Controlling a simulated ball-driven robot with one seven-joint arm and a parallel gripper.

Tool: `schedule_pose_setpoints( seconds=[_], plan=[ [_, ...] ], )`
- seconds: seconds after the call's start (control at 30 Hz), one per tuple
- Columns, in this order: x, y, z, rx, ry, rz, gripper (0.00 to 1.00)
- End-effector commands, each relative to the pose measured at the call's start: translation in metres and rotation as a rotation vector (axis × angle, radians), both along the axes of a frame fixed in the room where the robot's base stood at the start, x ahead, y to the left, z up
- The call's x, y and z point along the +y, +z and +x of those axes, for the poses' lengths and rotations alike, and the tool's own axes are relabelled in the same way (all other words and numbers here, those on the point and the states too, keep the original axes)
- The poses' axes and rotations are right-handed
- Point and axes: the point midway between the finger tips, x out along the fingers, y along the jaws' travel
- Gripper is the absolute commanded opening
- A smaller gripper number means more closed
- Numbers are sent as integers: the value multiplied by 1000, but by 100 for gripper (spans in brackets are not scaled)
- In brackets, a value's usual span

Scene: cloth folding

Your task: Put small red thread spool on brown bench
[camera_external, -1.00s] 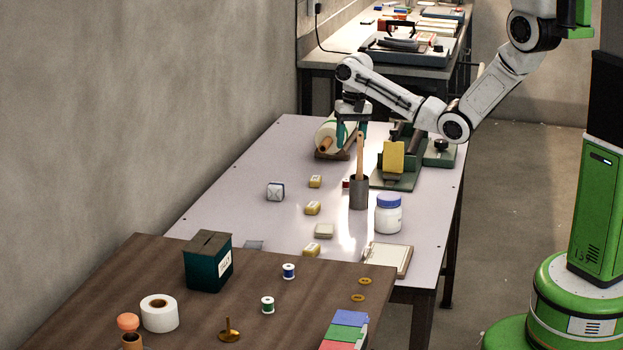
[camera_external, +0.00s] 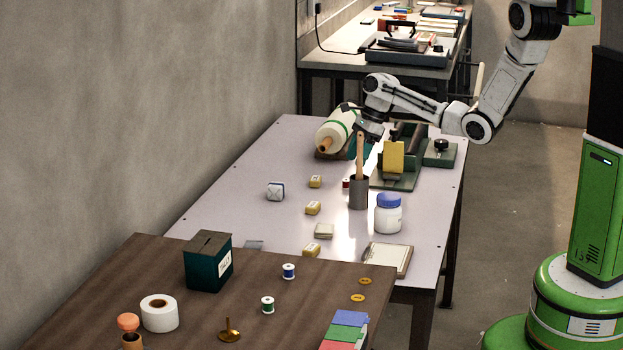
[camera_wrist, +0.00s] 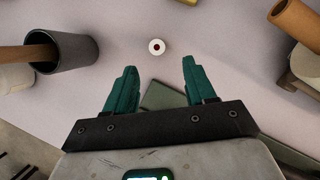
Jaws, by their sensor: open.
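The small red thread spool (camera_external: 346,183) stands on the pale table (camera_external: 240,185), just left of and partly behind the grey cup (camera_external: 359,195). In the wrist view a small spool shows end-on as a white disc with a dark reddish centre (camera_wrist: 156,46). It lies beyond my fingertips, between their lines and apart from them. My gripper (camera_wrist: 159,72) is open and empty. In the external view it hangs above the table behind the cup's wooden handle, its fingers mostly hidden. The brown bench (camera_external: 150,262) is in the foreground, with blue (camera_external: 289,271) and green (camera_external: 267,305) spools on it.
The grey cup with its upright wooden handle (camera_external: 360,152) stands close to the red spool. A large roll (camera_external: 338,130), green machine (camera_external: 398,172), white jar (camera_external: 388,215) and several yellow blocks are around. The bench holds a dark green box (camera_external: 208,263) and a white roll (camera_external: 160,314).

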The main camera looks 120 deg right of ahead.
Motion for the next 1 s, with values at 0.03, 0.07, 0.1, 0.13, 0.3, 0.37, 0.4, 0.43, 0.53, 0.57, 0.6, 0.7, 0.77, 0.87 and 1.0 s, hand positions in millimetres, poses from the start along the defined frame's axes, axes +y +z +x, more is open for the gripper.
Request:
schedule_pose_setpoints(
  seconds=[0.03, 0.07, 0.1, 0.13, 0.3, 0.37, 0.4, 0.43, 0.53, 0.57, 0.6, 0.7, 0.77, 0.87, 1.0],
  plan=[
    [-1, -7, 2, 2, 1, 0, 55],
    [-1, -10, 3, 2, 0, 0, 55],
    [-1, -13, 5, 1, 1, -1, 55],
    [-1, -15, 6, 1, 1, -1, 55],
    [-1, -22, 10, 1, 1, -2, 55],
    [-1, -28, 12, 2, 1, -1, 55],
    [-1, -32, 14, 3, 1, -1, 55],
    [0, -36, 17, 3, 2, -2, 55],
    [0, -47, 23, 4, 1, -1, 55],
    [0, -52, 25, 4, 2, -1, 55],
    [-1, -56, 27, 2, 3, -2, 55],
    [-1, -63, 30, 2, 2, -2, 55],
    [-1, -65, 31, 2, 3, -3, 55],
    [-1, -65, 31, 0, 2, -3, 55],
    [-1, -65, 31, 0, 2, -3, 52]
  ],
)
